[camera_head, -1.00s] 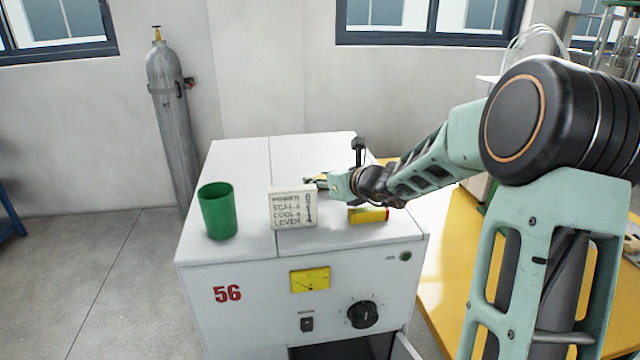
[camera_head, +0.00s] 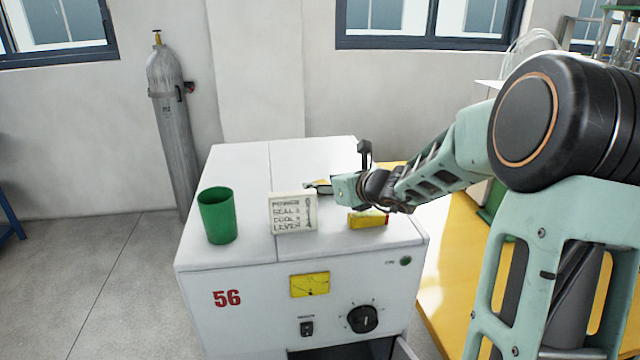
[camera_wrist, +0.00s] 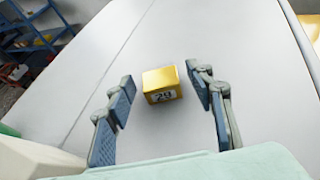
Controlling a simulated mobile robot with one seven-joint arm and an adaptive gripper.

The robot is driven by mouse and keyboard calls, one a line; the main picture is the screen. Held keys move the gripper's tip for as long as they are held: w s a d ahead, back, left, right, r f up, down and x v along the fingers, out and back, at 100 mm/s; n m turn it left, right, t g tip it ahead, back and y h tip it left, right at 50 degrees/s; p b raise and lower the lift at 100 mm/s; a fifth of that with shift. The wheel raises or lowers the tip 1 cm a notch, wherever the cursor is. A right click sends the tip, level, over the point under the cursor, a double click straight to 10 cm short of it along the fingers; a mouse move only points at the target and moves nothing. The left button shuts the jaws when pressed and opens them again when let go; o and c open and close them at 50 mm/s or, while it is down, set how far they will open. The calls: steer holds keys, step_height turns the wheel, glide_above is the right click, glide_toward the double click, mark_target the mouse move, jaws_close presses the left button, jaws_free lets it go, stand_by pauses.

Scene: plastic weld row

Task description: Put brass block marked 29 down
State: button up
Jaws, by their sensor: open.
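The brass block marked 29 (camera_wrist: 161,84) sits on the white machine top (camera_wrist: 160,30) in the wrist view, its number label facing my gripper. My gripper (camera_wrist: 160,88) is open, with one finger on each side of the block and a visible gap at both sides. In the head view my gripper (camera_head: 318,187) is low over the machine top (camera_head: 235,170), behind a small white sign. The block is mostly hidden there; only a bit of yellow shows by the fingers.
The white sign (camera_head: 293,212) with handwriting stands in front of my gripper. A green cup (camera_head: 217,215) stands to its left. A yellow block with a red end (camera_head: 367,219) lies below my wrist. The back left of the machine top is clear.

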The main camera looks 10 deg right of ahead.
steer(key=v, duration=1)
